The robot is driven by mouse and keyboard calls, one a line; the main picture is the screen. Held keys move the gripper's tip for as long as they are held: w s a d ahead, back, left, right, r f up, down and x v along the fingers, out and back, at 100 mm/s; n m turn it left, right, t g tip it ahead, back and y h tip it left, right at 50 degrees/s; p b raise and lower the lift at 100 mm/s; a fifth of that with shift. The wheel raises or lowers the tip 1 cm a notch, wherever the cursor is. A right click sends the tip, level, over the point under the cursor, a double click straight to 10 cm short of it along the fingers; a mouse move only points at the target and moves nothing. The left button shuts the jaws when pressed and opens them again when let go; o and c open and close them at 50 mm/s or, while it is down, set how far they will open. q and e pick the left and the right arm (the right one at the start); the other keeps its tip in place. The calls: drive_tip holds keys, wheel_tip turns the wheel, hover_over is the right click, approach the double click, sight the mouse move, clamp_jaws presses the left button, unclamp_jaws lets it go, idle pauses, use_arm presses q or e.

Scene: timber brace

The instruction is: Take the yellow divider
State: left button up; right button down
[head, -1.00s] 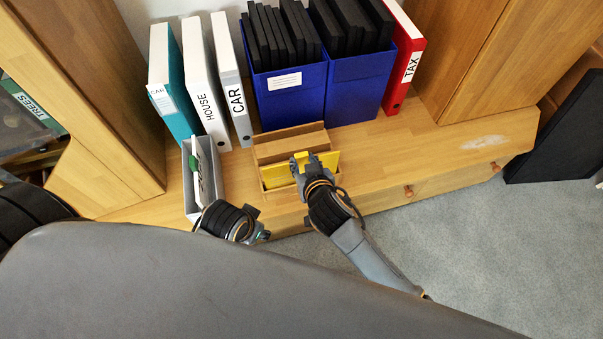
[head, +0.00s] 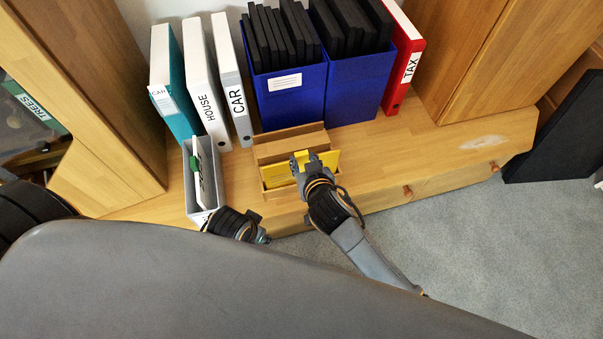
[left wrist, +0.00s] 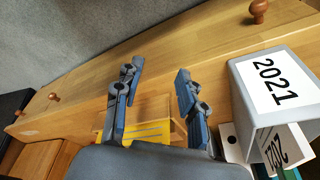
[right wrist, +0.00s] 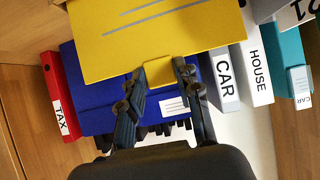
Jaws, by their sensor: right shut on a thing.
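The yellow divider (head: 277,174) stands in a small wooden box (head: 291,131) on the wooden shelf top; it also shows in the left wrist view (left wrist: 150,131). My right gripper (head: 301,164) is at the divider's upper edge. In the right wrist view the fingers (right wrist: 158,68) are shut on the tab of the yellow divider (right wrist: 160,35). My left gripper (head: 265,238) is low in front of the shelf edge, mostly hidden by my own body. In the left wrist view its fingers (left wrist: 160,70) are spread and empty.
A grey file holder (head: 205,212) stands just left of the box. Behind are white binders (head: 205,90), a teal binder (head: 168,80), blue holders (head: 355,90) with black files, and a red binder (head: 402,75). The shelf top right of the box is clear.

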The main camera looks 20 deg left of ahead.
use_arm(q)
drive_tip(key=shift+w+f, duration=0.2)
drive_tip(key=shift+f, duration=0.35)
drive_tip(key=shift+s+f+p, duration=0.2)
drive_tip(key=shift+f+p, duration=0.05)
drive_tip(key=shift+f, duration=0.4)
drive_tip(key=shift+s+f+p, duration=0.2)
drive_tip(key=shift+s+f, duration=0.05)
drive_tip(key=shift+f, duration=0.35)
drive_tip(key=shift+s+f+p, duration=0.2)
drive_tip(key=shift+f+p, duration=0.05)
drive_tip(key=shift+f, duration=0.4)
drive_tip(key=shift+f, duration=0.2)
